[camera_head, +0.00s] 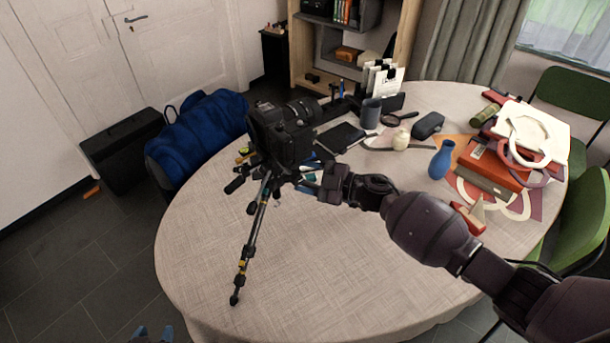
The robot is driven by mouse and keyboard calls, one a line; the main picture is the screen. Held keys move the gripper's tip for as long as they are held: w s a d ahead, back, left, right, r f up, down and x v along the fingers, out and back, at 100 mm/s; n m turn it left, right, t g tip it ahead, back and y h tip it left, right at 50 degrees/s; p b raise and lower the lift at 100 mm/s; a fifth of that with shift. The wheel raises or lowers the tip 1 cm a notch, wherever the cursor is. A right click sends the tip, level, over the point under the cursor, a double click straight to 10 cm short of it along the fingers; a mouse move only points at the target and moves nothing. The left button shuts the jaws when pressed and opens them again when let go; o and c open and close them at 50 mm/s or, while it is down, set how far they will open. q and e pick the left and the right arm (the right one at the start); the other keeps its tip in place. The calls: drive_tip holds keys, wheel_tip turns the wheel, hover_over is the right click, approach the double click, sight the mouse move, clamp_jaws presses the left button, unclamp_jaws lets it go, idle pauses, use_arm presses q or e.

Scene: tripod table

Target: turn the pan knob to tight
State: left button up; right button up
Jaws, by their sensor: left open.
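A black camera (280,132) sits on a small black tripod (256,215), which stands on the round table. The tripod head is just below the camera, and a dark handle (235,185) sticks out to its left. The pan knob is too small and dark to single out there. My left gripper (318,187) is open, at the right side of the tripod head, close under the camera. Its arm reaches in from the lower right of the picture. I cannot tell whether its fingers touch the knob. My right gripper is not in view.
The round table (330,275) is bare at the front. Red books (492,167) are piled at the right. A blue jacket (205,130) hangs left.

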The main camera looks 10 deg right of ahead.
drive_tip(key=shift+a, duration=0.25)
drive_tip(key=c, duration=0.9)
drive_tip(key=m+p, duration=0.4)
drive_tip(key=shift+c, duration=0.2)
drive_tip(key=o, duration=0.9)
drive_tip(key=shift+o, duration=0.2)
